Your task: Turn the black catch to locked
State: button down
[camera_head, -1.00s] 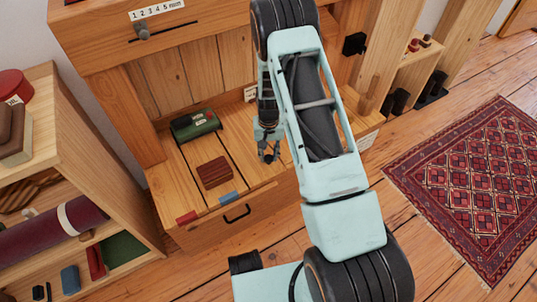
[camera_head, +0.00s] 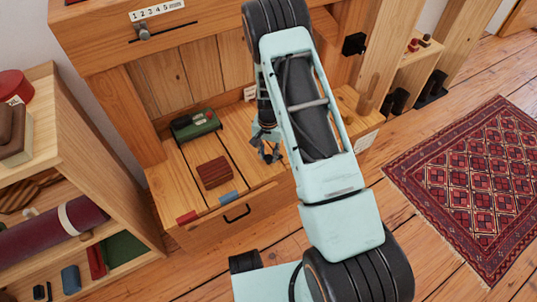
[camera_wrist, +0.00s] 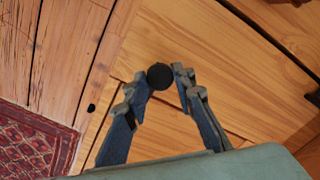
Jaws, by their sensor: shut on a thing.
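The black catch (camera_wrist: 159,76) shows in the wrist view as a small round black knob on the wooden surface. My gripper (camera_wrist: 161,78) is shut on it, with one fingertip on each side. In the head view my gripper (camera_head: 270,157) is low over the right part of the wooden bench top (camera_head: 181,180). The catch cannot be made out there between the fingers and my arm. I cannot read which way the catch is turned, and no locked mark is legible.
A green case (camera_head: 195,124) and a dark red ribbed block (camera_head: 214,172) stand left of my gripper. A drawer handle (camera_head: 237,213) is on the bench front. An upright wooden peg (camera_head: 368,95) stands to the right. A shelf unit (camera_head: 125,205) is at the left.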

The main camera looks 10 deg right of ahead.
aim_at(268, 157)
jog(key=shift+s, duration=0.1)
jog(key=c, duration=1.6)
grip_release()
notch_tip(268, 157, up, 12)
